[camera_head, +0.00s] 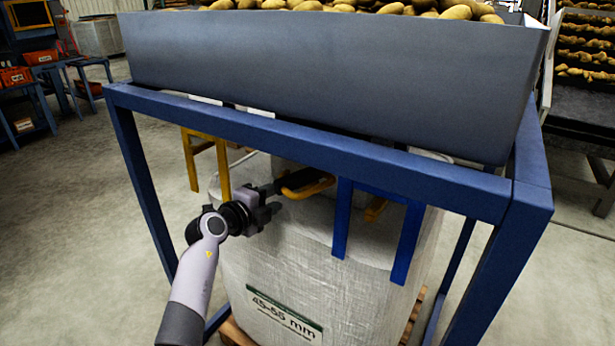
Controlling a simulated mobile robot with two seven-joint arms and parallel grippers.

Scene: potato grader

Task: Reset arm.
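My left arm enters from the bottom left. Its dark gripper (272,199) is in front of the upper side of the white bulk bag (340,270). Its two fingers look spread, with nothing visible between them. A dark bar with a yellow handle (310,188) is just right of and behind the fingertips; I cannot tell whether they touch. My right gripper is not in view.
A blue frame (310,147) carries a grey hopper (330,80) heaped with potatoes (350,6) above the bag. Open concrete floor (70,230) lies to the left.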

